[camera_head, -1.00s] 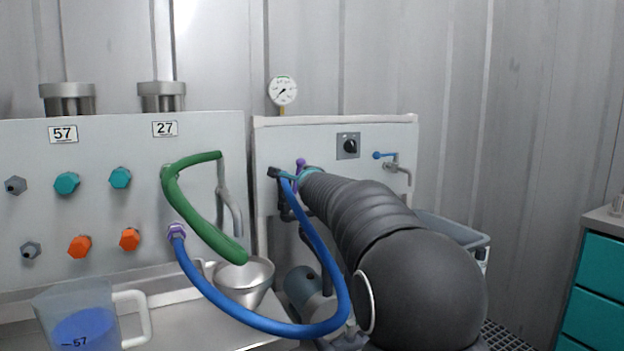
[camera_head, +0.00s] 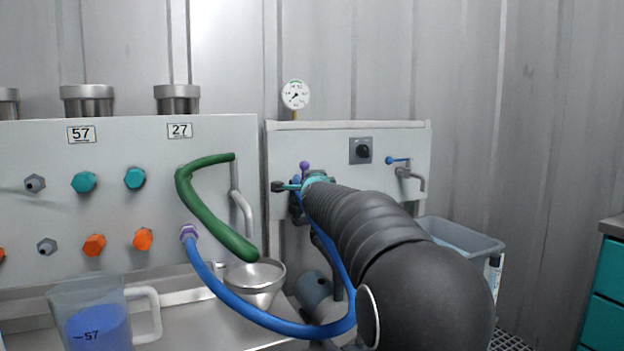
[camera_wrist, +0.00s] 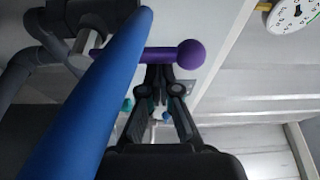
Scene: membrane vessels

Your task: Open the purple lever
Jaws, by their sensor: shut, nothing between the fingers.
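The purple lever (camera_wrist: 160,54) shows in the wrist view as a bar ending in a round purple knob, across the tips of my fingers. In the head view its knob (camera_head: 305,166) stands above the front of my arm. My gripper (camera_wrist: 157,72) is shut, with nothing between its fingers. Its tips are right at the bar's lower edge in the wrist view; I cannot tell whether they touch. The blue hose (camera_wrist: 95,95) passes close on the left and covers part of the lever's left end. In the head view my arm hides much of the valve.
A pressure gauge (camera_head: 295,94), a black rotary switch (camera_head: 362,151) and a blue-handled tap (camera_head: 400,164) are on the right panel. A green hose (camera_head: 210,215) hangs from the left panel. A jug (camera_head: 70,300), a funnel (camera_head: 254,272) and a grey bin (camera_head: 468,240) stand below.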

